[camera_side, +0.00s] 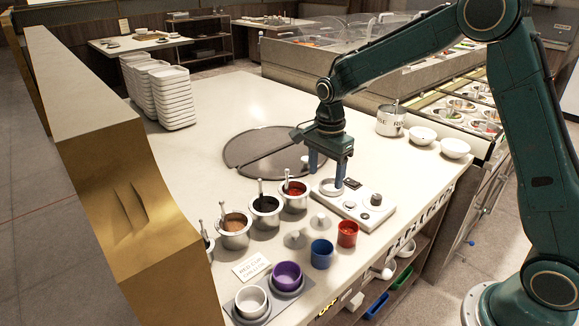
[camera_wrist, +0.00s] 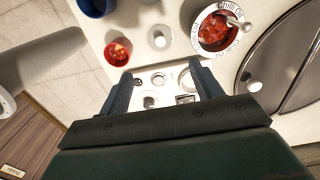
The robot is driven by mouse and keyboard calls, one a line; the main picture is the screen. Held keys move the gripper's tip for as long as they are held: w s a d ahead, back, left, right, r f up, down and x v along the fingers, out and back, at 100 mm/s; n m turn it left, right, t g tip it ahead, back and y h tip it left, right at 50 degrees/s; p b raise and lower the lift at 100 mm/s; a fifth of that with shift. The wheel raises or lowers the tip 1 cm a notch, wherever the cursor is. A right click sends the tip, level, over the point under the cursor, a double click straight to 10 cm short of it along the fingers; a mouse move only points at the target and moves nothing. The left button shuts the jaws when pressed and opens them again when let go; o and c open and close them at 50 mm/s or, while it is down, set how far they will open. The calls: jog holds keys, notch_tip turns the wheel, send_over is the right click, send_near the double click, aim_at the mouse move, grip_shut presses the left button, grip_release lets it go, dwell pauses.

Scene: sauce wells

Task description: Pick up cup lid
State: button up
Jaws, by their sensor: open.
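Two small pale grey lids with round knobs lie on the counter in the side view, one nearer the sauce wells (camera_side: 295,239) and one nearer the red cup (camera_side: 320,222). In the wrist view, one pale lid (camera_wrist: 160,38) sits beyond my fingers, right of the red cup. Which lid the task means is not clear. My gripper (camera_side: 326,178) is open and empty, pointing down above the white panel (camera_side: 350,205) with knobs and a ring. In the wrist view its fingers (camera_wrist: 164,85) frame this panel. The lids are apart from the fingers.
A red cup (camera_side: 347,234) and blue cup (camera_side: 321,253) stand near the lids. Several sauce wells with ladles, such as the chili oil well (camera_side: 294,196), line the left. A dark round griddle-like plate (camera_side: 250,146) lies behind. Purple (camera_side: 286,275) and white cups (camera_side: 251,301) stand in front.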

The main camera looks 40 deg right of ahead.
jog(key=shift+f, duration=0.2)
send_over(321, 215)
jog(key=shift+d+f, duration=0.2)
jog(key=shift+f, duration=4.05)
jog(key=shift+a+f, duration=0.1)
jog(key=shift+f, duration=2.45)
jog(key=shift+c, duration=0.5)
jog(key=c, duration=0.6)
